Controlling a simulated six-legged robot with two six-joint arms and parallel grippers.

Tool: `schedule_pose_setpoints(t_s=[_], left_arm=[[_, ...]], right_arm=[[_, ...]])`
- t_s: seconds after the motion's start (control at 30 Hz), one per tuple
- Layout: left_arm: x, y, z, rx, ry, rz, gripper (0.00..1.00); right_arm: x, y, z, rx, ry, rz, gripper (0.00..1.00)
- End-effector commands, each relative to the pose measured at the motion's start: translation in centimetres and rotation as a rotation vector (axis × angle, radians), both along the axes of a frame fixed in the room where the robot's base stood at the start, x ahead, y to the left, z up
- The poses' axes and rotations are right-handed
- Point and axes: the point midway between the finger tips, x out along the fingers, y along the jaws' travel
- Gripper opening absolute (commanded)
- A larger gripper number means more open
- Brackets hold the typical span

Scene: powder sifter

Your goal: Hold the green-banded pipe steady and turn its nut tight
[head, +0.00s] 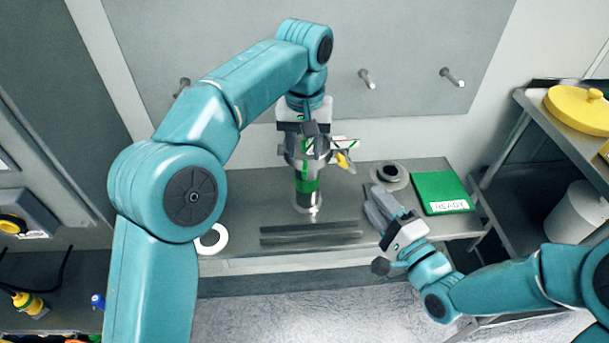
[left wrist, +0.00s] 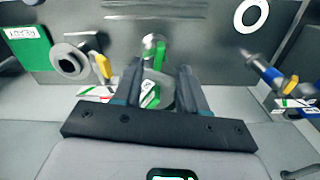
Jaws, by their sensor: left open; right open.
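The green-banded pipe (head: 307,186) stands upright on the grey bench. Its green band also shows between the fingers in the left wrist view (left wrist: 154,46). My left gripper (head: 309,148) is over the pipe's upper end from above. In the left wrist view its two dark fingers (left wrist: 158,82) are apart, one on each side of a grey piece at the pipe's top, perhaps the nut. I cannot tell whether they touch it. My right gripper (head: 379,209) is open and empty near the bench's front edge, right of the pipe and apart from it.
A yellow lever (head: 345,161) sticks out right of the pipe. A grey flanged ring (head: 390,174) and a green READY plate (head: 441,192) lie further right. A white ring (head: 212,239) lies left. A blue-banded fitting (left wrist: 264,70) shows in the left wrist view. Pegs project from the back panel.

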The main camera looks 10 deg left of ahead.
Motion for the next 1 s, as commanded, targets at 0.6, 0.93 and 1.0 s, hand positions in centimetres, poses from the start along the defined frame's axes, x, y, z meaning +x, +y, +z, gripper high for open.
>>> schedule_pose_setpoints(t_s=[0.6,0.93,1.0], left_arm=[[0.0,0.0,-9.1,-0.001,0.000,0.000,0.41],[0.0,0.0,-9.2,-0.001,0.000,0.000,0.15],[0.0,0.0,-9.2,-0.001,0.000,0.000,0.00]], right_arm=[[0.0,0.0,0.0,0.000,0.000,0.000,0.43],[0.0,0.0,0.0,0.000,0.000,0.000,0.43],[0.0,0.0,0.0,0.000,0.000,0.000,0.43]])
